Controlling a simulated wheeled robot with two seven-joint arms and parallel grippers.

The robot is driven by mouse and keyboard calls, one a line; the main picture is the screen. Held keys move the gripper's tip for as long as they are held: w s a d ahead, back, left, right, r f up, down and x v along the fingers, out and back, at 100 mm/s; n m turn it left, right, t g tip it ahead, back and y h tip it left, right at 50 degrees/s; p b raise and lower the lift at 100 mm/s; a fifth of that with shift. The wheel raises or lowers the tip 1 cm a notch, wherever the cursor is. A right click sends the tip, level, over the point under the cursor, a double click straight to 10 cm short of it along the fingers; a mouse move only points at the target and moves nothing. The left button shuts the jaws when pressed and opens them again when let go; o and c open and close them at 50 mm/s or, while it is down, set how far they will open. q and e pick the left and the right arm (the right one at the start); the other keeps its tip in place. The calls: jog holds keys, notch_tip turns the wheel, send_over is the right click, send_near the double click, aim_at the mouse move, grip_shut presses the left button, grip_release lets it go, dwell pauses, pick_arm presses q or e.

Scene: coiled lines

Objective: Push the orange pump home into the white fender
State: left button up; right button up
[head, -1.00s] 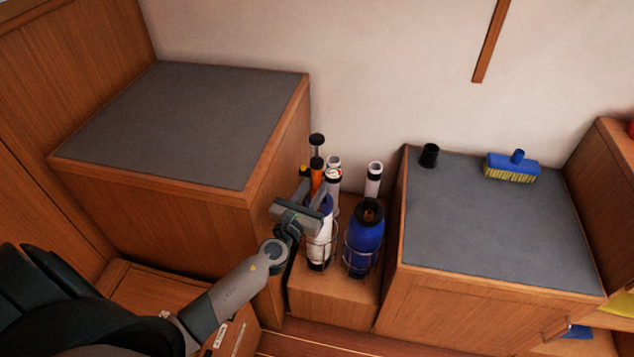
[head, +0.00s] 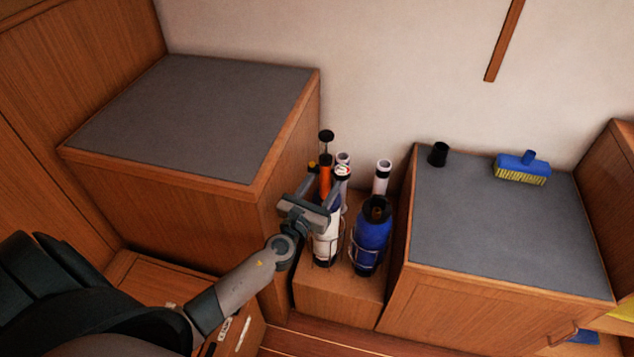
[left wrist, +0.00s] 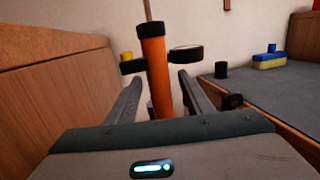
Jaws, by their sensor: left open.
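The orange pump (head: 325,188) stands upright above the white fender (head: 325,246), with a thin rod and black handle on top. The white fender stands in a wire holder. My gripper hides where pump and fender meet, so I cannot tell how deep the pump sits. My left gripper (head: 312,188) is open at the pump's height. In the left wrist view the orange pump (left wrist: 157,76) stands between the spread fingers of my left gripper (left wrist: 159,88), with a visible gap on both sides. My right gripper is not in view.
A blue fender (head: 372,237) stands in a holder to the right of the white one. White tubes (head: 382,178) stand behind. Grey-topped cabinets rise left (head: 190,115) and right (head: 500,235). The right one carries a black cup (head: 438,154) and a blue brush (head: 522,168).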

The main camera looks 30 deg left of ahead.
pick_arm(q)
jog(key=s+f+b, duration=0.1)
jog(key=s+b, duration=0.2)
jog(key=s, duration=1.4)
jog(key=shift+s+d+b, duration=0.15)
jog(key=shift+d+b, duration=0.25)
